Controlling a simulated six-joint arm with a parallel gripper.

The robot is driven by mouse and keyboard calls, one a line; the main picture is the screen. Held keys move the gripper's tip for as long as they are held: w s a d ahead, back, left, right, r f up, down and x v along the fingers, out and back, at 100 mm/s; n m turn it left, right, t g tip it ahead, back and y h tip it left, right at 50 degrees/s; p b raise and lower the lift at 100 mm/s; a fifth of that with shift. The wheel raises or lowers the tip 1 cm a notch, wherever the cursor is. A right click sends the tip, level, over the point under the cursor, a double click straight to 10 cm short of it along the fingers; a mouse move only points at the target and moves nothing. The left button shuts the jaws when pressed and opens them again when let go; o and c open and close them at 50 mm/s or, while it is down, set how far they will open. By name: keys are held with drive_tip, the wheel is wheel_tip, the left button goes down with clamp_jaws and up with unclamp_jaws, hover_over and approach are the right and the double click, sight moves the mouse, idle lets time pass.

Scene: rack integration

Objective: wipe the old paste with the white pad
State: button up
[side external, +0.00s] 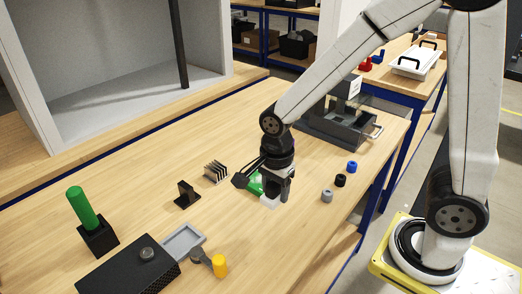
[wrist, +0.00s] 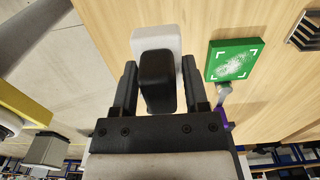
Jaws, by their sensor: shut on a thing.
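My gripper (wrist: 157,82) is shut on the black handle (wrist: 158,92) of the white pad (wrist: 150,40). In the side external view my gripper (side external: 279,186) points down, with the white pad (side external: 269,202) low under it, at or just above the table; I cannot tell whether they touch. The green board (wrist: 234,60) lies to the pad's right in the wrist view, apart from it. The old paste (wrist: 229,65) is a smeared, speckled grey-white patch in the middle of the board. In the side external view the green board (side external: 255,184) is partly hidden behind my gripper.
A finned heatsink (side external: 216,172) and a black bracket (side external: 187,195) stand left of the board. Blue (side external: 352,167), black (side external: 340,180) and grey (side external: 327,196) small cylinders stand to the right. A dark open bin (side external: 340,125) is behind.

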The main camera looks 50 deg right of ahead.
drive_tip(key=w+d, duration=0.5)
drive_tip(key=w, duration=0.6)
drive_tip(key=shift+d, duration=0.3)
drive_tip(key=shift+w+d+r, duration=0.1)
drive_tip(key=shift+w+d, duration=0.4)
drive_tip(key=shift+w, duration=0.15)
